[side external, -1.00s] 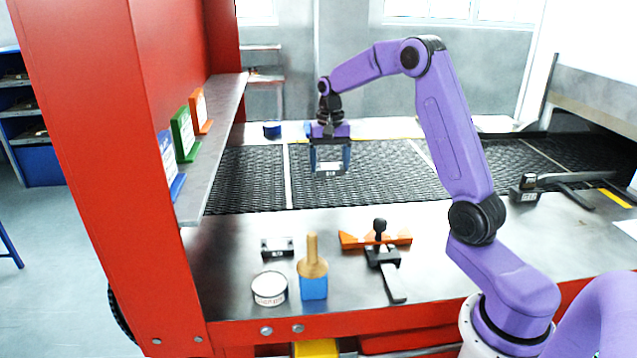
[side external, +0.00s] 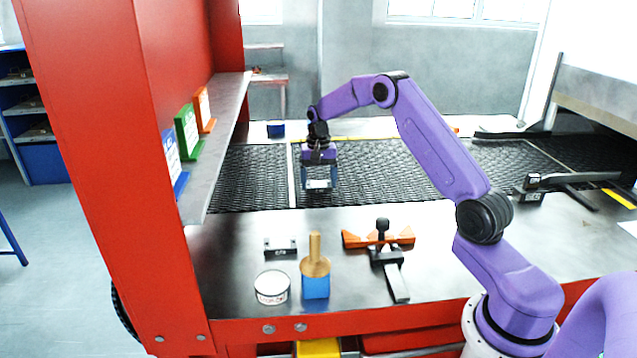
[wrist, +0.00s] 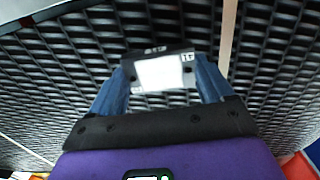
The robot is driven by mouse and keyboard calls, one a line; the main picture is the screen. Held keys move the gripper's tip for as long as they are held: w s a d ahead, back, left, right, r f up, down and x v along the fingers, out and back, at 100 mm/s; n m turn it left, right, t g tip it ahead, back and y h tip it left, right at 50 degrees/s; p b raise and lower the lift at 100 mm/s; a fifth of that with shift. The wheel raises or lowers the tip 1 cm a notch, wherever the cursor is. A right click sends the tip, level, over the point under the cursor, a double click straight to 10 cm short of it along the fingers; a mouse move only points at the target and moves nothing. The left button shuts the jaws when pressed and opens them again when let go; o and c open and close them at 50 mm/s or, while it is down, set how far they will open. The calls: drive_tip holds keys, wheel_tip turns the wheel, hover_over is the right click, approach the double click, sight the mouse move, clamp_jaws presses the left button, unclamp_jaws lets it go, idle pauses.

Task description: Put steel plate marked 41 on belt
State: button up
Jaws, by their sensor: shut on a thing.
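The steel plate (side external: 319,184) is a small grey piece with a white label. It also shows in the wrist view (wrist: 165,74), where the label's printed marking is upside down and looks like 41. My gripper (side external: 320,178) is shut on the plate, with its bluish fingers at both sides of it. The black mesh belt (side external: 390,172) lies beneath, running across the picture behind the steel bench. The plate is low over the belt's left part; I cannot tell whether it touches.
On the steel bench (side external: 225,265) are a drilled block (side external: 280,249), a round tin (side external: 272,288), a blue-tipped brush (side external: 315,285), an orange piece (side external: 352,240) and a black clamp (side external: 391,258). A red post (side external: 90,150) and shelf (side external: 222,140) stand left. Belt around the gripper is clear.

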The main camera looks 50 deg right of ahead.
sight(318, 184)
drive_tip(key=shift+f, duration=0.35)
drive_tip(key=shift+f, duration=0.1)
drive_tip(key=o, duration=1.3)
drive_tip(key=shift+f, duration=0.1)
wheel_tip(318, 184, up, 12)
drive_tip(key=s+a+r+n, duration=0.1)
drive_tip(key=s+a+n, duration=0.2)
drive_tip(key=s+a, duration=0.35)
drive_tip(key=s+a+r+n, duration=0.1)
drive_tip(key=s+a+n, duration=0.3)
drive_tip(key=a, duration=0.6)
drive_tip(key=s+a+r+n, duration=0.1)
drive_tip(key=s+a+n, duration=0.2)
drive_tip(key=s+a, duration=0.35)
drive_tip(key=shift+s+a+f+n, duration=0.55)
drive_tip(key=shift+s+n, duration=1.4)
drive_tip(key=shift+s, duration=2.15)
drive_tip(key=shift+s+a+f+n, duration=0.15)
drive_tip(key=shift+s+f+n, duration=0.65)
drive_tip(key=shift+s+n, duration=2.25)
drive_tip(key=shift+s+a+f+n, duration=0.35)
drive_tip(key=shift+s+f+n, duration=0.4)
drive_tip(key=shift+s, duration=4.45)
